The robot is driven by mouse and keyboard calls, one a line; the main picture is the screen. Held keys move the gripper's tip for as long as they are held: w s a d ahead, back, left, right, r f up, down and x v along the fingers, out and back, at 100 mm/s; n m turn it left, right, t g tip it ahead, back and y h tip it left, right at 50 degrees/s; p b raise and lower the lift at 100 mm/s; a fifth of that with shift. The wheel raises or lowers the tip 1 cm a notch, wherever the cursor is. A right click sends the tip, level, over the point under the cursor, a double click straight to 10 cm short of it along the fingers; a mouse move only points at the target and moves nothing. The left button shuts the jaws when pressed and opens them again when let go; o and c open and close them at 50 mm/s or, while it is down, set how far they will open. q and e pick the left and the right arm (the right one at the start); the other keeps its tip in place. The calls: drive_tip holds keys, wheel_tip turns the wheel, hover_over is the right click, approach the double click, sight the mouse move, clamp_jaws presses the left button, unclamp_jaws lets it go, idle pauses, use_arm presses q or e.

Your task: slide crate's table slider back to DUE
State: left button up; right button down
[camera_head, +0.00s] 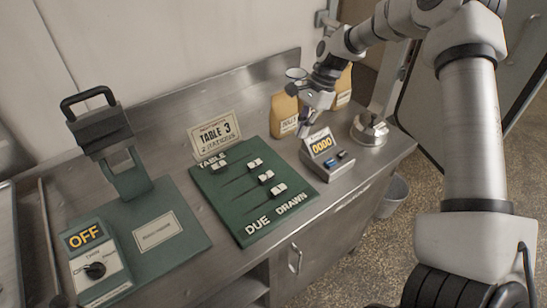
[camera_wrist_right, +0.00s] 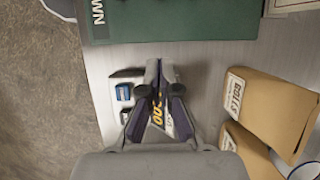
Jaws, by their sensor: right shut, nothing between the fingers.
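The green slider board (camera_head: 222,205) lies on the steel counter, with TABLE at its far end and DUE and DRAWN along its near edge. Three pale sliders, at the far (camera_head: 255,162), middle (camera_head: 266,177) and near (camera_head: 279,189) positions, sit toward the DRAWN side of their dark slots. Their small markings are unreadable. My right gripper (camera_head: 303,130) is shut and empty above the counter, right of the board, near the counter display. In the right wrist view its fingertips (camera_wrist_right: 160,68) meet, with the board's edge beyond. My left gripper is out of view.
A small display box (camera_head: 327,160) reading 0000, with blue and dark buttons, stands right of the board. Paper bags (camera_head: 284,115) stand behind it. At left are a green-based press (camera_head: 125,175) and an OFF switch box (camera_head: 97,262).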

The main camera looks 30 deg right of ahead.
sight(250, 191)
drive_tip(key=p+x, duration=0.2)
drive_tip(key=x, duration=0.8)
drive_tip(key=shift+s+a, duration=0.1)
drive_tip(key=shift+s, duration=0.1)
drive_tip(key=a+p, duration=0.1)
drive_tip(key=a, duration=0.2)
drive_tip(key=shift+a+r, duration=0.1)
drive_tip(key=shift+a, duration=0.2)
drive_tip(key=shift+s+a, duration=0.1)
drive_tip(key=shift+a, duration=0.15)
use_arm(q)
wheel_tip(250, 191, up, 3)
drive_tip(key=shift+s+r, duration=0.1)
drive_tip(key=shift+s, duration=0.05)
use_arm(e)
drive_tip(key=a, duration=0.3)
drive_tip(key=a+b, duration=0.1)
drive_tip(key=a, duration=0.1)
drive_tip(key=a+b, duration=0.1)
drive_tip(key=a, duration=0.2)
drive_tip(key=shift+s+a, duration=0.3)
drive_tip(key=shift+a, duration=0.1)
drive_tip(key=shift+s+d, duration=0.1)
drive_tip(key=shift+d, duration=0.05)
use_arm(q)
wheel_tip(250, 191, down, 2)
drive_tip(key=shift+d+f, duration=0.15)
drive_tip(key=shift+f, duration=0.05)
